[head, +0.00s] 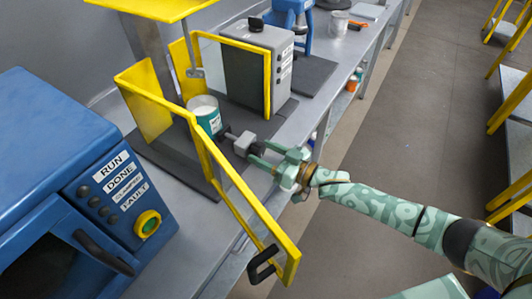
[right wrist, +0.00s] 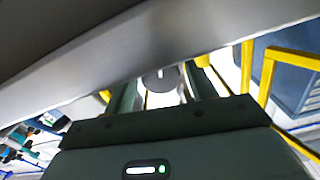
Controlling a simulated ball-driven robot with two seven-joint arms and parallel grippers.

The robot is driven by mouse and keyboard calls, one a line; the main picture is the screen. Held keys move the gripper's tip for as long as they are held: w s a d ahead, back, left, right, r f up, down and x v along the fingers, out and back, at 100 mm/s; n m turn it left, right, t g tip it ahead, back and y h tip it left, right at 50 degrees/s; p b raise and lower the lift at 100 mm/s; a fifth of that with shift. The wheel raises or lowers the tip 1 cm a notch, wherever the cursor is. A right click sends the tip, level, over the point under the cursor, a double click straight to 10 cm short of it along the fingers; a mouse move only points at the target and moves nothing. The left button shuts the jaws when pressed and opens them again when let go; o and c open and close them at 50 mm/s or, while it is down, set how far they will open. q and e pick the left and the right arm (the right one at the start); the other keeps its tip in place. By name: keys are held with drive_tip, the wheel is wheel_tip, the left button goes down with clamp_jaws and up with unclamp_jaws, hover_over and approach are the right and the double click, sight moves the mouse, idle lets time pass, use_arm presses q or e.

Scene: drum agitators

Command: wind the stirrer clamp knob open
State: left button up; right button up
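A grey clamp block (head: 243,142) sits on a short dark rod beside a teal-and-white drum (head: 205,113), inside a yellow-framed guard (head: 215,150). The clamp's dark knob (head: 256,149) is on the block's right side. My right gripper (head: 262,155) reaches in from the right, with its pale green fingers on either side of the knob. In the right wrist view the round dark knob (right wrist: 160,78) shows between the two fingertips, with narrow gaps at its sides. The fingers look apart, not closed on it. My left gripper is out of view.
A yellow-framed clear door with a black handle (head: 262,265) stands open, close to my right gripper. A blue machine (head: 60,170) with RUN, DONE and FAULT labels is at the left. A grey box (head: 255,65) stands behind. The floor aisle at the right is clear.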

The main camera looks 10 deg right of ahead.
drive_tip(key=c, duration=0.7)
drive_tip(key=shift+n+p, duration=0.3)
drive_tip(key=shift+n, duration=1.8)
drive_tip(key=o, duration=1)
drive_tip(key=shift+d, duration=0.1)
drive_tip(key=p+v, duration=0.1)
drive_tip(key=v, duration=1.5)
drive_tip(key=shift+p, duration=0.3)
drive_tip(key=shift+s, duration=0.15)
